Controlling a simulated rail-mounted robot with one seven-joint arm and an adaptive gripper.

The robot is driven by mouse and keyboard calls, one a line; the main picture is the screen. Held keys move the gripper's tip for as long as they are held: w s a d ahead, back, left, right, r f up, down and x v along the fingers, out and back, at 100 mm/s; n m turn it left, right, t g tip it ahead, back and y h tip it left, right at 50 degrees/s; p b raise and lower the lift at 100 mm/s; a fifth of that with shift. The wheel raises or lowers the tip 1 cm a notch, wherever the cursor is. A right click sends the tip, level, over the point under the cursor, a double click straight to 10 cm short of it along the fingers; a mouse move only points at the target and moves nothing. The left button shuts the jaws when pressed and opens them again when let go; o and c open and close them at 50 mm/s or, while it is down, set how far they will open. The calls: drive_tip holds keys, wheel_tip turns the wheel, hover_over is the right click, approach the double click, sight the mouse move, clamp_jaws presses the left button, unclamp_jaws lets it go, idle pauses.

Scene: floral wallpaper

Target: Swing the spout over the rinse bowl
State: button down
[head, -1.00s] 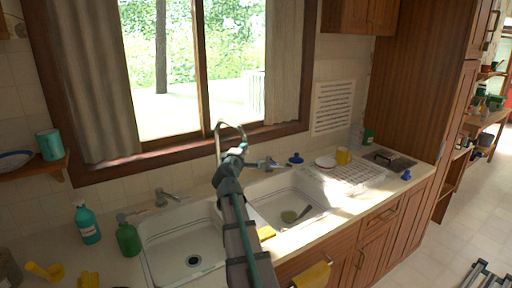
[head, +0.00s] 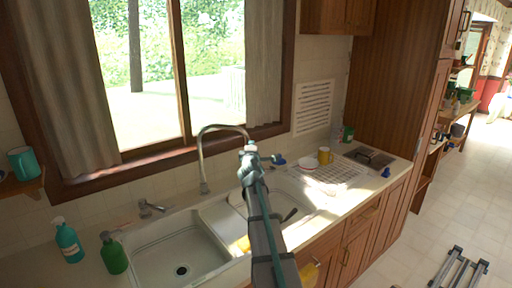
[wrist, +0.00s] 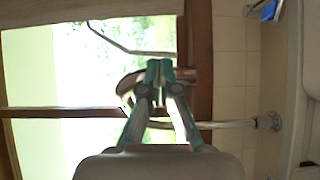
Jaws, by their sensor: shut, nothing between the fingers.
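The metal spout (head: 201,157) rises behind the sink and arches to the right, its free end hidden by my gripper. My gripper (head: 250,147) is shut and empty at that end; I cannot tell whether it touches. In the wrist view, the teal fingertips (wrist: 160,65) are together in front of the spout's curve, and the spout's straight tube (wrist: 220,125) runs right to its base. The sink has a left basin (head: 150,255) and a right basin (head: 300,190), partly hidden by my arm. I cannot tell which is the rinse bowl.
A tap (head: 150,208) stands behind the left basin. A teal bottle (head: 68,242) and a green bottle (head: 113,254) stand at the left. The window is behind the spout.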

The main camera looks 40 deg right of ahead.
drive_tip(key=shift+d+x, duration=0.25)
drive_tip(key=shift+x, duration=1.25)
drive_tip(key=shift+s+a+r, duration=0.1)
drive_tip(key=shift+s, duration=0.15)
